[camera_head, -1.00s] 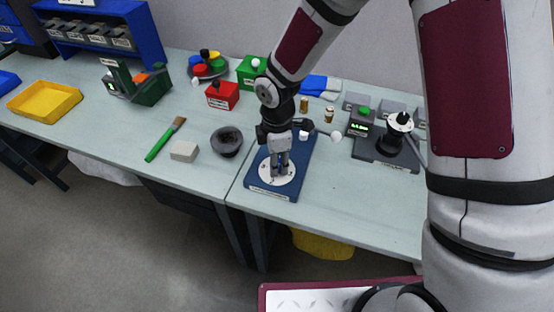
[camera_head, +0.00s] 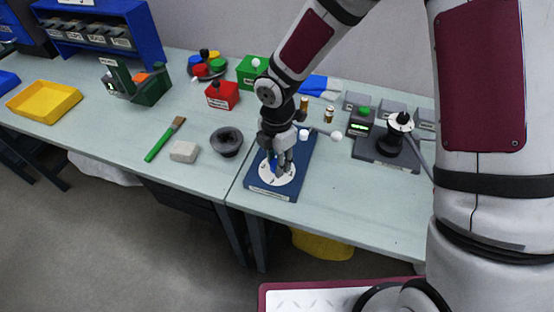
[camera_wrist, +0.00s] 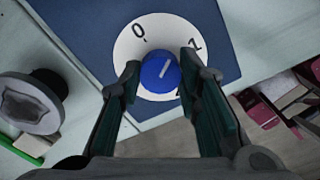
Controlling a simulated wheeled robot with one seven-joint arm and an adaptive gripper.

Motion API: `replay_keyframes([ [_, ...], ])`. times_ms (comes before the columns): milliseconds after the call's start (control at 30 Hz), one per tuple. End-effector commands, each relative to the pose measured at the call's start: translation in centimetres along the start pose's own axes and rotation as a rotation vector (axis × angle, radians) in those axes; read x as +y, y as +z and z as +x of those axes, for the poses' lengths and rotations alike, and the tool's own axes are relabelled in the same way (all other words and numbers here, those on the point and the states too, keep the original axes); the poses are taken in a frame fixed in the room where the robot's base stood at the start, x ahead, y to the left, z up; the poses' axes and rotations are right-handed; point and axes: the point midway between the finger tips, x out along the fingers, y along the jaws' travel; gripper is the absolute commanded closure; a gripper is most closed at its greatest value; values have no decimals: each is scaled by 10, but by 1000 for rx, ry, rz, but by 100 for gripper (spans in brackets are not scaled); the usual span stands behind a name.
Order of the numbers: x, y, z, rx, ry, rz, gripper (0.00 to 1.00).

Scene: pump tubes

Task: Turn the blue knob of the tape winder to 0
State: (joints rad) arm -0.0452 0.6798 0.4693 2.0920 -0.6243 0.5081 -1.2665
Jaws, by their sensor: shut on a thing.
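The blue knob (camera_wrist: 158,75) sits at the middle of a white round dial (camera_wrist: 135,45) in the wrist view. The dial has a black 0 at upper left and a 1 at upper right; another mark below right is partly hidden. The knob's white line points up and right, between 0 and 1. My gripper (camera_wrist: 160,68) has one finger on each side of the knob and is shut on it. In the head view my gripper (camera_head: 276,168) stands over the dial on the blue base plate (camera_head: 258,184), hiding part of the knob.
A dark grey bowl (camera_head: 227,142), a light grey block (camera_head: 183,151) and a green-handled brush (camera_head: 158,145) lie left of the plate. A black device (camera_head: 392,140) with a green display unit stands to the right. The bench front right of the plate is clear.

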Motion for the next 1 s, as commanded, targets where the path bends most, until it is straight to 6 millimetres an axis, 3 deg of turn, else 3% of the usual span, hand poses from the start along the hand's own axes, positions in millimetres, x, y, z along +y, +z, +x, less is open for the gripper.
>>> replay_keyframes([
  [133, 0, 1, 0, 0, 1, -108, 100],
  [433, 1, 1, 0, 0, 1, -135, 100],
  [700, 1, 1, 0, 0, 2, -397, 100],
  [1000, 1, 1, 0, -1, 1, -419, 100],
])
